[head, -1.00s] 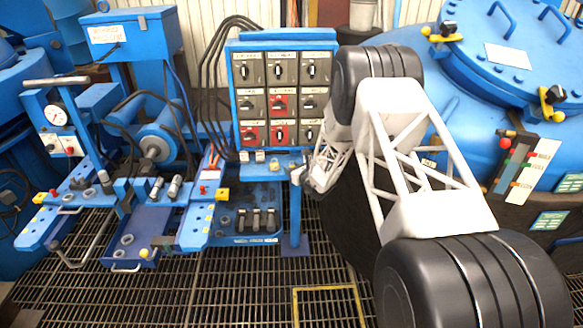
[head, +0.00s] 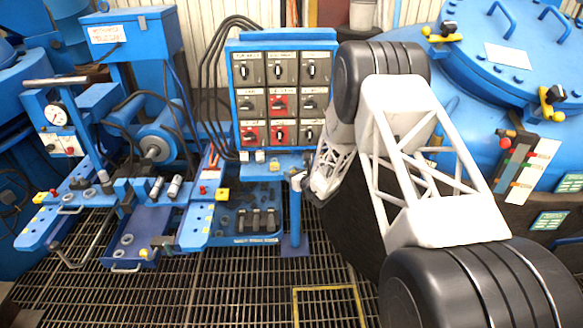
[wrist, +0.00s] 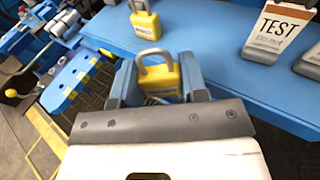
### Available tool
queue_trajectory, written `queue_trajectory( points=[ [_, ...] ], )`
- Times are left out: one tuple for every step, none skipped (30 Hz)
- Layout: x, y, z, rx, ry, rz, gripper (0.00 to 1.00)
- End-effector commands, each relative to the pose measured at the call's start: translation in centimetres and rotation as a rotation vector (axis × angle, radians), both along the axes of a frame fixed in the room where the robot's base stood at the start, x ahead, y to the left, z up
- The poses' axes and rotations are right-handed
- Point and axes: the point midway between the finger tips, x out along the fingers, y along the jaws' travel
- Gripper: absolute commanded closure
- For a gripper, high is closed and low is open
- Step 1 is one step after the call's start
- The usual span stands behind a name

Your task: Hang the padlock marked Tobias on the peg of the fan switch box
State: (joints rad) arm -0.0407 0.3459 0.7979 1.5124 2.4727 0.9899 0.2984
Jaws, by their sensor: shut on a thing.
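My gripper (wrist: 157,88) is shut on a yellow padlock (wrist: 160,80) in the wrist view. The padlock sits between the two blue fingers with its grey shackle upward. Small marking shows on its body, but I cannot read a name. My gripper (head: 298,182) is in front of the blue shelf in the head view, and the held padlock is not clear there. The switch panel (head: 233,75) stands above the shelf, with rows of grey and red switch boxes. Their labels are too small to read, so I cannot tell which is the fan box.
Another yellow padlock (wrist: 145,22) stands on the blue shelf (wrist: 200,35), just beyond my gripper. A blue tray (head: 230,238) with dark parts stands below. The large blue vessel (head: 470,110) is at right.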

Motion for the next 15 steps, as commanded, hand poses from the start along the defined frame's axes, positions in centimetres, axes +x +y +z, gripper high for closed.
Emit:
queue_trajectory(
  points=[
    [-0.19, 0.00, 0.03, 0.000, 0.000, 0.000, 0.80],
    [-0.31, 0.01, 0.03, 0.000, 0.000, 0.000, 0.80],
    [-0.44, 0.00, 0.02, 0.000, 0.000, 0.000, 0.80],
    [-0.54, 0.01, 0.01, 0.000, 0.000, 0.000, 0.80],
    [-0.64, 0.00, 0.01, 0.000, 0.000, 0.000, 0.80],
    [-0.74, 0.01, 0.01, -0.001, 0.001, 0.000, 0.80],
    [-0.80, 0.00, 0.01, 0.000, 0.000, 0.000, 0.80],
    [-0.84, 0.00, 0.02, 0.000, 0.000, 0.000, 0.80],
    [-0.89, 0.00, 0.01, 0.000, 0.000, 0.000, 0.80],
    [-0.91, 0.00, 0.01, 0.000, 0.000, 0.000, 0.80],
    [-0.92, 0.00, 0.01, 0.000, 0.000, 0.000, 0.80],
    [-0.91, 0.00, 0.02, 0.000, 0.000, 0.000, 0.80],
    [-0.92, 0.00, 0.01, 0.000, 0.000, 0.000, 0.80],
    [-0.92, 0.00, 0.01, 0.000, 0.000, 0.000, 0.80],
    [-0.91, 0.00, 0.02, 0.000, 0.000, 0.000, 0.80]
  ],
)
